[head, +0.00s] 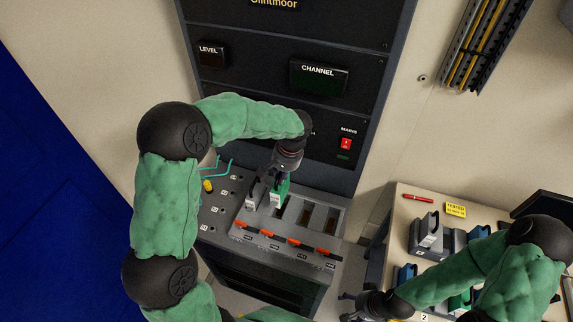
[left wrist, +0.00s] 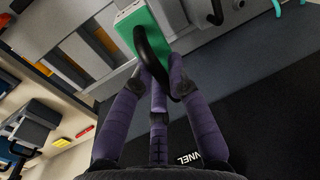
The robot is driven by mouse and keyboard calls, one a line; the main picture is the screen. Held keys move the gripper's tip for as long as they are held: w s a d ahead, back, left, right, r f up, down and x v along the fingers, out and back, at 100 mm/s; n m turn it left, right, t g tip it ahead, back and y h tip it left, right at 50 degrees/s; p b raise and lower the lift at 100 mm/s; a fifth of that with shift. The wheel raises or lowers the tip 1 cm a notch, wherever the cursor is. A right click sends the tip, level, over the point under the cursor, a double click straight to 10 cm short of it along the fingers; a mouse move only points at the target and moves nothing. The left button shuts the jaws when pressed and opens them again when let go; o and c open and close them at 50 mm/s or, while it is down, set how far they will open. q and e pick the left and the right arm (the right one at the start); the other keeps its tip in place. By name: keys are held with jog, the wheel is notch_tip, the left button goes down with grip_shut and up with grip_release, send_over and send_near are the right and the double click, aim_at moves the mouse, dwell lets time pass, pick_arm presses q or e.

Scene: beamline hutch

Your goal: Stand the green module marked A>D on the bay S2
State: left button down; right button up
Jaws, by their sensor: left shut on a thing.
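The green module (head: 277,195) is in my left gripper (head: 281,174), at the bay block on the rack's shelf. It looks upright, at the second bay from the left; I cannot tell whether it is seated or just above. In the left wrist view the green module (left wrist: 143,28) shows its black loop handle between the fingers of my left gripper (left wrist: 162,82). Its marking and the bay labels are not readable. My right gripper (head: 352,306) is low at the right, fingers apart, with nothing visible between them.
A grey module (head: 256,192) stands in the bay left of the green one. Empty dark slots (head: 307,214) lie to the right, with orange-red levers (head: 293,242) in front. A side table (head: 404,192) at right holds several modules and a red pen (head: 417,198).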

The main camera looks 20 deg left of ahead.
pick_arm(q)
jog(key=shift+s+f+b, duration=0.1)
jog(key=shift+f+b, duration=0.25)
jog(key=shift+f, duration=0.2)
jog(key=shift+f+b, duration=1.9)
jog(key=shift+f, duration=1.3)
jog(key=shift+f+b, duration=0.45)
jog(key=shift+f, duration=0.05)
jog(key=c, duration=1.1)
grip_release()
jog(key=shift+c, duration=0.2)
notch_tip(320, 180, up, 12)
jog(key=d, duration=0.2)
jog(key=shift+d, duration=0.2)
